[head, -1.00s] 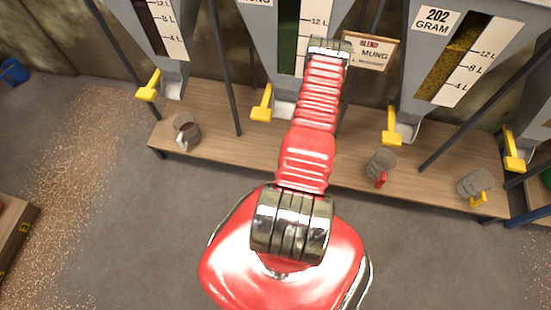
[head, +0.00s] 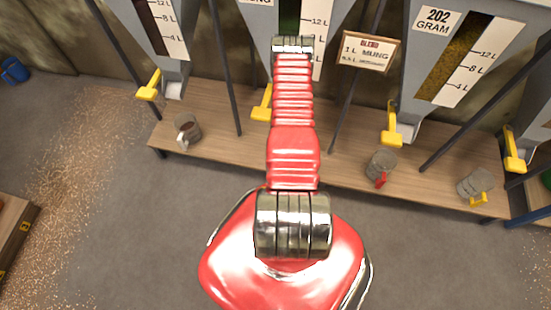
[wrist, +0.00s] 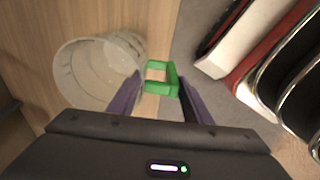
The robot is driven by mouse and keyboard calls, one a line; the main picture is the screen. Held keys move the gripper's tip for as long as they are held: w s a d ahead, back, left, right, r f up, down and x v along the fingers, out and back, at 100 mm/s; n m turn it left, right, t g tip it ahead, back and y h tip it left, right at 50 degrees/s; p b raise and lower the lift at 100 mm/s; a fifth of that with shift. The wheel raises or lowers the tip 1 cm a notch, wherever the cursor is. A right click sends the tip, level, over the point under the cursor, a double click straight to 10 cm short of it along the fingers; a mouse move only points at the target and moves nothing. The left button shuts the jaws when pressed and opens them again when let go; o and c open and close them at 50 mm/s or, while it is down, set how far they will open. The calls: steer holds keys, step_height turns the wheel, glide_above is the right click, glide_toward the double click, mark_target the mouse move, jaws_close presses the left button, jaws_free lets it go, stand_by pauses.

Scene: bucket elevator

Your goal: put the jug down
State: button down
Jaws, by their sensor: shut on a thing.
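In the wrist view a pale, see-through jug (wrist: 92,72) with a green handle (wrist: 170,80) is at the left. My gripper (wrist: 160,92) is shut on the green handle, a purple finger on each side. The jug looks empty. It is over the wooden bench (wrist: 30,35) near the bench's edge; I cannot tell whether it touches the wood. In the head view my arm hides my gripper and this jug.
On the bench (head: 235,150) in the head view stand a jug with a white handle (head: 188,127), one with a red handle (head: 382,164) and one with a yellow handle (head: 470,187). Hoppers with yellow levers (head: 393,137) hang above. Thin dark posts (head: 224,80) rise between them.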

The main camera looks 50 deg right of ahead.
steer(key=shift+w+a, duration=0.2)
steer(key=shift+w, duration=0.3)
steer(key=shift+f, duration=1.75)
steer(key=c, duration=0.9)
jaws_free()
steer(key=shift+r, duration=0.1)
steer(key=shift+s+d+r, duration=0.1)
steer(key=shift+s+r, duration=0.1)
steer(key=shift+r, duration=1.75)
steer(key=shift+s+d+r, duration=0.1)
steer(key=shift+s+r, duration=0.1)
steer(key=shift+r, duration=1.8)
steer(key=shift+s+d+r, duration=0.1)
steer(key=shift+s+r, duration=0.1)
steer(key=shift+r, duration=1.75)
steer(key=shift+w, duration=0.1)
